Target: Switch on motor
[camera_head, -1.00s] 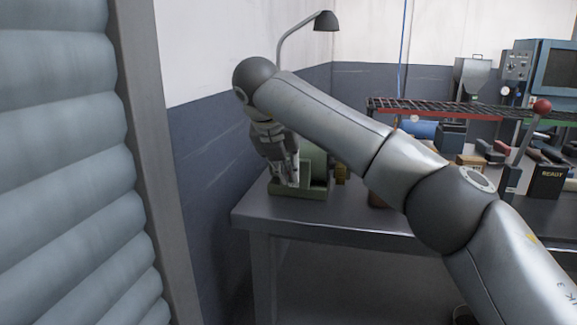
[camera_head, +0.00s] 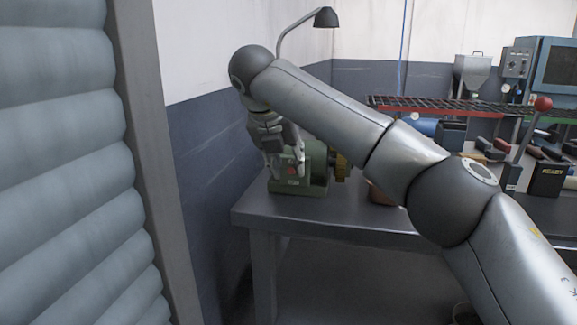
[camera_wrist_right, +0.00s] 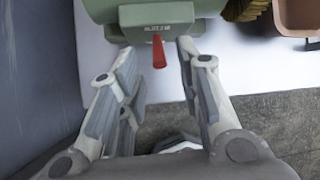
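A green motor (camera_head: 316,172) stands on the left end of the grey table. A red lever (camera_wrist_right: 159,52) sticks out of its front face, below a small dark label. The motor's green housing also shows at the top of the right wrist view (camera_wrist_right: 110,12). My right gripper (camera_head: 285,176) reaches down in front of the motor and hides part of it. In the right wrist view its fingers (camera_wrist_right: 158,62) are open, one on each side of the red lever, with gaps to it. My left gripper is not in view.
The grey table (camera_head: 350,226) has free room at its front edge. A brown container (camera_head: 378,194) and a yellow-brown brush wheel (camera_head: 342,166) are right of the motor. A lamp (camera_head: 325,18) stands behind. A grey shutter (camera_head: 60,170) is at left.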

